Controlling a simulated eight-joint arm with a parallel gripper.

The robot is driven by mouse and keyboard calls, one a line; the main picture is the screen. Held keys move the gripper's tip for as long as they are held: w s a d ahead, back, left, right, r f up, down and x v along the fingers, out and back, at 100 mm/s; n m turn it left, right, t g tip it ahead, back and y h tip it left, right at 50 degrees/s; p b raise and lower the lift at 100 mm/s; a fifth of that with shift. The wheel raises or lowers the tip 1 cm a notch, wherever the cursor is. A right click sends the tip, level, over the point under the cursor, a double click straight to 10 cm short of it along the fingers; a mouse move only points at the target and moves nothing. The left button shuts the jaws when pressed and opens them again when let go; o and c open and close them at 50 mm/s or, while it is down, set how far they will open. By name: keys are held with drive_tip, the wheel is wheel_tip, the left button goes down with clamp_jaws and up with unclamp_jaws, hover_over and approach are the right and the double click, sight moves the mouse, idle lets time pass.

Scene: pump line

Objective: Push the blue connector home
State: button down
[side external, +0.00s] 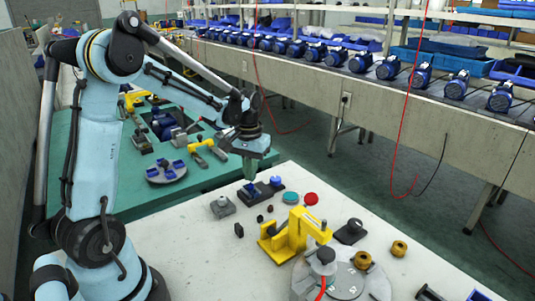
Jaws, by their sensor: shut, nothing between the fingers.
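A small blue piece (252,189), which looks like the blue connector, sits on a dark flat block on the white table. A second small blue piece (277,182) stands at the right end of the same dark block (265,191). My gripper (249,178) points down with its fingers shut and empty. Its tips are right above or touching the left blue piece; I cannot tell which. The fingers partly hide that piece's top, and how deep it sits is too small to tell.
A yellow clamp fixture (292,238) stands in front. A grey block (222,207), a red disc (311,198) and a green disc (290,197) lie close by. A teal table (195,205) with fixtures is behind; a conveyor of blue pumps (387,68) runs at the back.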

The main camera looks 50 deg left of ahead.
drive_tip(key=shift+f, duration=0.6)
idle(0.7)
drive_tip(key=shift+r, duration=3.5)
drive_tip(key=shift+d, duration=0.1)
drive_tip(key=s+d+r+m+t, duration=0.1)
drive_tip(key=s+d+m+t, duration=0.2)
drive_tip(key=d, duration=0.4)
drive_tip(key=s+d+m+t, duration=0.3)
drive_tip(key=s+d+t, duration=0.1)
drive_tip(key=d, duration=0.4)
drive_tip(key=shift+s+d+r, duration=0.15)
drive_tip(key=shift+s+r, duration=0.25)
drive_tip(key=shift+s, duration=0.3)
